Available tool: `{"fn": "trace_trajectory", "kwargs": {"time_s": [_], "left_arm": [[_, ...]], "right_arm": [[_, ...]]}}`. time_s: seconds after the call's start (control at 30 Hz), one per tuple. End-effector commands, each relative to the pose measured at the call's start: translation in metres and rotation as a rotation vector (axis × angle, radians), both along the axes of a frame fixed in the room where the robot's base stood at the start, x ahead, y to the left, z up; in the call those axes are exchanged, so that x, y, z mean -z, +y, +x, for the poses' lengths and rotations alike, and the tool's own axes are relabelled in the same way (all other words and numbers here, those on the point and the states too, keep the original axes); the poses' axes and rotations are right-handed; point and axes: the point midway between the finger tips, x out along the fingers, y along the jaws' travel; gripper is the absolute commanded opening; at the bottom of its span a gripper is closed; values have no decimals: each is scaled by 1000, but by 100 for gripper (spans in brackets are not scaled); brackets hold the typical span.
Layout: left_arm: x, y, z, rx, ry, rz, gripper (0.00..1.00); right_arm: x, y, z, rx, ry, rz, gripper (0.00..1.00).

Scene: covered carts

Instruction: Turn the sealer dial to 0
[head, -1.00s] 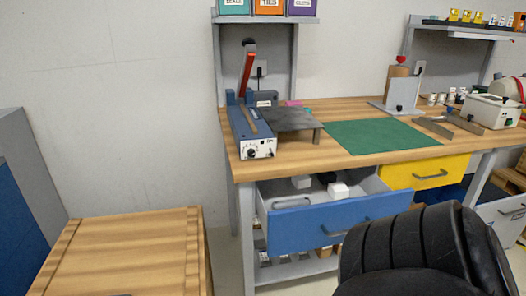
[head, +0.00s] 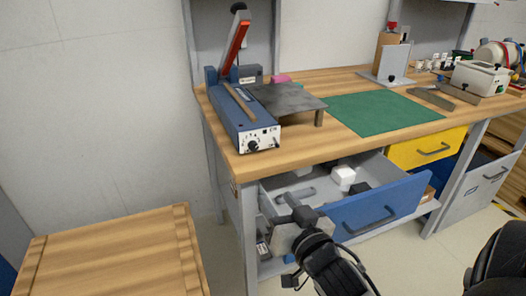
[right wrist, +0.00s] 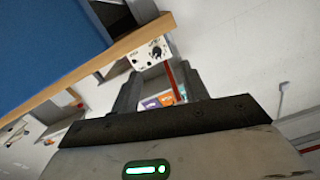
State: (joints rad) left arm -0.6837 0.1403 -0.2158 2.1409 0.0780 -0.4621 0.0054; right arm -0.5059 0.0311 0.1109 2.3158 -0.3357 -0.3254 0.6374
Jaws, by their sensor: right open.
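The sealer (head: 235,112) is a blue machine with a raised red-edged lever arm, standing at the left end of the wooden workbench. Its white front panel carries a black dial (head: 253,146), which also shows in the right wrist view (right wrist: 156,52) beyond the fingers. The dial's setting is too small to read. My right gripper (head: 291,206) is in front of the bench, over the open blue drawer, below and to the right of the dial. In the right wrist view the gripper (right wrist: 159,84) is open and empty, apart from the dial. My left gripper is out of view.
The open blue drawer (head: 375,208) juts out below the bench top and holds white and dark items. A grey plate (head: 287,101) adjoins the sealer; a green mat (head: 385,112) lies to its right. A wooden crate (head: 115,255) stands at lower left.

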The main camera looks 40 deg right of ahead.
Motion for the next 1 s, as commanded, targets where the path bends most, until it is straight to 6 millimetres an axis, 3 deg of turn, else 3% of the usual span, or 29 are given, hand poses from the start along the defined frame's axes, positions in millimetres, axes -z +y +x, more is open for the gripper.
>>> {"fn": "trace_trajectory", "kwargs": {"time_s": [0.03,0.13,0.27,0.7,1.0], "left_arm": [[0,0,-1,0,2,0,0],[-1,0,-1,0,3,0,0],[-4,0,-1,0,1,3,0],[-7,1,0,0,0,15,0],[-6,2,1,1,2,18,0]], "right_arm": [[-12,-10,2,28,-39,9,45],[-21,-18,8,47,-67,16,45],[-22,-23,27,45,-68,16,45],[-20,-44,119,43,-62,16,45],[-19,-51,151,42,-61,17,45]]}}
